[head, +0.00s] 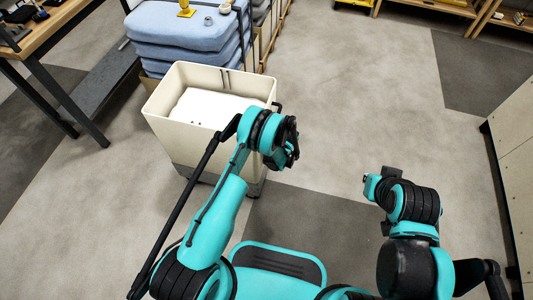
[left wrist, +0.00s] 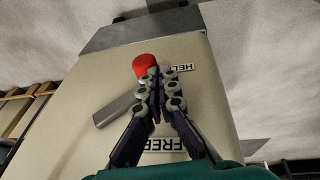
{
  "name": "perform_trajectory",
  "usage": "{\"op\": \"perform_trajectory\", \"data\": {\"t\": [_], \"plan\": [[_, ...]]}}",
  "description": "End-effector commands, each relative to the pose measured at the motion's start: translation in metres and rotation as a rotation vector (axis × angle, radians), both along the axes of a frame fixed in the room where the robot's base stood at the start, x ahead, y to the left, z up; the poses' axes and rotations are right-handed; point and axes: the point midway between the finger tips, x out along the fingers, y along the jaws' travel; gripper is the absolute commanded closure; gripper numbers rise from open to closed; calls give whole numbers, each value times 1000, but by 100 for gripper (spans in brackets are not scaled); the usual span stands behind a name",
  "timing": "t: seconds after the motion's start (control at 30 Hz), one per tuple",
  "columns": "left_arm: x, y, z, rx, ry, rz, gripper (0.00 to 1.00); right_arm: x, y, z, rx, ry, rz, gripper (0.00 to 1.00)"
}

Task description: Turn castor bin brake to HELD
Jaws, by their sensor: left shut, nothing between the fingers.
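The cream castor bin (head: 165,113) stands on the floor ahead, with white contents inside. In the left wrist view, its side panel (left wrist: 195,110) fills the middle. A red knob (left wrist: 144,63) sits beside the HELD label (left wrist: 183,69); the FREE label (left wrist: 165,146) is at the panel's other end. A grey bar (left wrist: 116,109) lies on the panel to the left, partly hidden by my fingers. My left gripper (left wrist: 158,75) is shut and empty, its tips overlapping the red knob in view; contact cannot be told. In the head view, my left gripper (head: 290,150) is by the bin's right side. My right gripper (head: 375,184) is away from the bin.
Stacked blue cushions (head: 180,45) stand behind the bin. A workbench (head: 45,35) is at the far left, and a pale panel (head: 512,140) stands at the right. The floor (head: 350,90) between is clear.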

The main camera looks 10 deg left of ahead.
Motion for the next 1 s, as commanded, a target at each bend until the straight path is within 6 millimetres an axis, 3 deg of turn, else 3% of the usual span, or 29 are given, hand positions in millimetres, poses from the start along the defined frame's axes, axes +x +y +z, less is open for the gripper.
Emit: {"op": "perform_trajectory", "data": {"t": [0.5, 1.0], "plan": [[7, -1, -28, -1, -1, -1, 100, 0, 0, 0, 0, 0, 0, 100], [9, -1, -33, -1, -1, -1, 100, 0, 0, 0, 0, 0, 0, 100]]}}
